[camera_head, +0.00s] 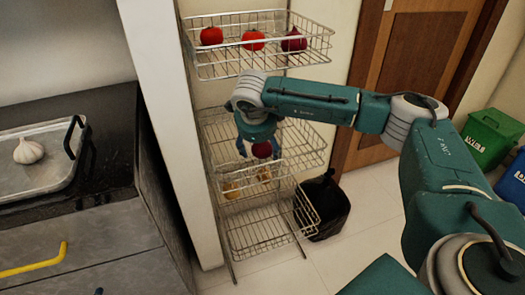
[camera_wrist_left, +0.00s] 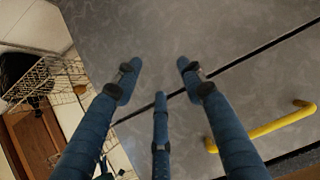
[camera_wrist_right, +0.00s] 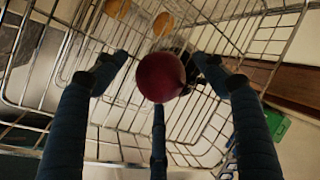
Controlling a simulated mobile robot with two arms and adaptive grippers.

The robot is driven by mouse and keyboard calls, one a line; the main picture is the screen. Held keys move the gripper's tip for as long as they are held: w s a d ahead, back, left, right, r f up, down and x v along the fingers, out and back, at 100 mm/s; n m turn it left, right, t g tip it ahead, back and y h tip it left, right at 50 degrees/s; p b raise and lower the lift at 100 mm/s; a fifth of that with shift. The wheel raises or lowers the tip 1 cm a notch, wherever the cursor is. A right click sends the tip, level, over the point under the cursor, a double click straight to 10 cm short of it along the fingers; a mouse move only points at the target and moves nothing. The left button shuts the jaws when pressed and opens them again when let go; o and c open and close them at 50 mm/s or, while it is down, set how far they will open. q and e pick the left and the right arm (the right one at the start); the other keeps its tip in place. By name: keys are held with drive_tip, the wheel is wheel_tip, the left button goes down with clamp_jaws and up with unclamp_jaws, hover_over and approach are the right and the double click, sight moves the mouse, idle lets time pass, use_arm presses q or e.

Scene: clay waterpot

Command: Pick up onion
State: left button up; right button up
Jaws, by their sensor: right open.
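A dark red onion (camera_head: 262,150) shows below my right gripper (camera_head: 257,143) at the middle basket of the wire rack. In the right wrist view the round onion (camera_wrist_right: 160,77) sits between the spread fingers of my right gripper (camera_wrist_right: 160,80). The fingers are open, with gaps visible at its sides. Another dark red onion (camera_head: 293,41) lies at the right of the top basket (camera_head: 262,66). My left gripper (camera_wrist_left: 158,85) is open and empty in the left wrist view, over a grey surface; it is out of the head view.
Two red tomatoes (camera_head: 211,36) lie in the top basket. Brownish-yellow produce (camera_head: 231,190) lies in a lower basket. The bottom basket (camera_head: 262,236) looks empty. A white post (camera_head: 170,110) stands left of the rack, a black bin (camera_head: 328,205) right. A tray (camera_head: 15,185) holds garlic.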

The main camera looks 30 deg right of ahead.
drive_tip(key=shift+w+d+f, duration=0.1)
drive_tip(key=shift+f, duration=0.1)
use_arm(q)
drive_tip(key=shift+w+d+r, duration=0.1)
drive_tip(key=shift+w+r, duration=0.1)
drive_tip(key=shift+r, duration=0.15)
use_arm(e)
drive_tip(key=shift+c, duration=0.3)
drive_tip(key=c, duration=1.2)
use_arm(q)
drive_tip(key=shift+f, duration=0.1)
use_arm(e)
drive_tip(key=shift+r, duration=0.15)
